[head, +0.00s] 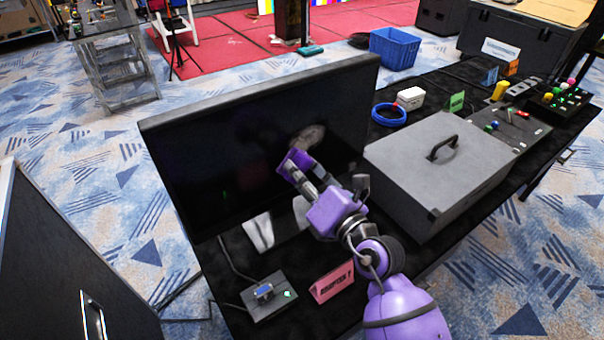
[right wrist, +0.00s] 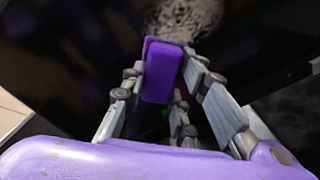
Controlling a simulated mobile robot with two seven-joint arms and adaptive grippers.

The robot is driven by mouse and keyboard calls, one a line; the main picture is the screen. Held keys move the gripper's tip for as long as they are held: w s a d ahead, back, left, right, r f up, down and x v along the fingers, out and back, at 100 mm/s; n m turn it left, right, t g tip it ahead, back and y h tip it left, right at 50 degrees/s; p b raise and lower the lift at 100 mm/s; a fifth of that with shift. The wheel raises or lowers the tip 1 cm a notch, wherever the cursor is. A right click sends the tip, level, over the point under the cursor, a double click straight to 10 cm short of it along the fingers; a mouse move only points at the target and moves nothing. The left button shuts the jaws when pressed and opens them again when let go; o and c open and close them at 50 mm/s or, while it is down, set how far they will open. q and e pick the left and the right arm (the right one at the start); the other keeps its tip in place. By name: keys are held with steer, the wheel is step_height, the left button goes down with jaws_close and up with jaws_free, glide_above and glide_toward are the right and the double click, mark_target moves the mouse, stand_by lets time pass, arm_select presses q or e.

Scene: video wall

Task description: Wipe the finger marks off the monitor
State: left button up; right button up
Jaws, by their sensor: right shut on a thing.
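The monitor (head: 225,150) is a wide black screen standing on the black-covered table, its face toward me. A pale grey smudged patch (head: 308,136) shows on the right half of its screen; it also shows at the top of the right wrist view (right wrist: 172,18). My right gripper (head: 297,172) is shut on a purple block-like pad (head: 293,160), which sits between its fingers in the right wrist view (right wrist: 162,78). The pad is just below and left of the patch in the head view. I cannot tell whether it touches the screen. My left gripper is not in view.
A grey case (head: 440,165) with a handle stands right of my right arm. A pink sign (head: 331,282) and a small grey box (head: 268,297) stand at the table's front. A blue cable coil (head: 389,114) and white box (head: 410,98) lie behind the case.

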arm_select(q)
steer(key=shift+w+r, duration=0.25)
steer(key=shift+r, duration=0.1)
arm_select(e)
steer(key=shift+w+a, duration=0.3)
steer(key=shift+w, duration=0.2)
